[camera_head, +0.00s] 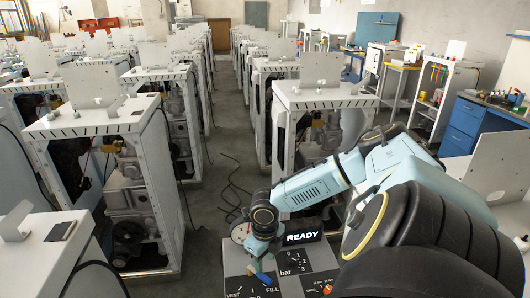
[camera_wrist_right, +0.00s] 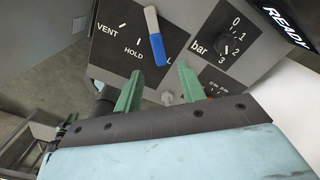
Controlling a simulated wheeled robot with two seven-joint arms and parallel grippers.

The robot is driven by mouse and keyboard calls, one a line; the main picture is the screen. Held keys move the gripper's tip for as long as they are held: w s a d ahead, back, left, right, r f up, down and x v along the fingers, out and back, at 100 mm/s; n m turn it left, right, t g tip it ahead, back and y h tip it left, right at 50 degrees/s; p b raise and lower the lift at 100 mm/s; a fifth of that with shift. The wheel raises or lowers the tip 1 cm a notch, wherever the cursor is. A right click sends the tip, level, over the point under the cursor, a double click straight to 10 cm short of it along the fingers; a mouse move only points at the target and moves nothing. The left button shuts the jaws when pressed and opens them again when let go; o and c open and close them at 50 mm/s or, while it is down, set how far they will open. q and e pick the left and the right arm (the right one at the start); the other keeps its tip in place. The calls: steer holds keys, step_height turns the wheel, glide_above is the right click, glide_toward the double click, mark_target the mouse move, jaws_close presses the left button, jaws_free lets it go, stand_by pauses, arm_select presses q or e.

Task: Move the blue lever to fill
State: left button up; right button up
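The lever (camera_wrist_right: 157,47), with a blue end and a bare metal shank, is on the dispenser's dark label plate. It also shows in the head view (camera_head: 263,278), just below my right gripper (camera_head: 261,253). In the right wrist view the lever points down, right of HOLD, and its blue end covers part of the FILL label; one L shows beside it. The green fingers of my right gripper (camera_wrist_right: 160,80) are apart, with the blue end between and just beyond their tips. I cannot tell whether they touch it. My left gripper is not in view.
The dispenser panel (camera_head: 234,263) also carries a bar dial (camera_wrist_right: 226,46) right of the lever and a lit READY display (camera_head: 301,237). A round gauge (camera_head: 239,232) is close to my right wrist. Rows of white machine frames (camera_head: 88,124) flank a floor aisle with loose cables.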

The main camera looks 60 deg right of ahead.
step_height(320, 180, up, 7)
steer(key=shift+f, duration=0.2)
stand_by(0.6)
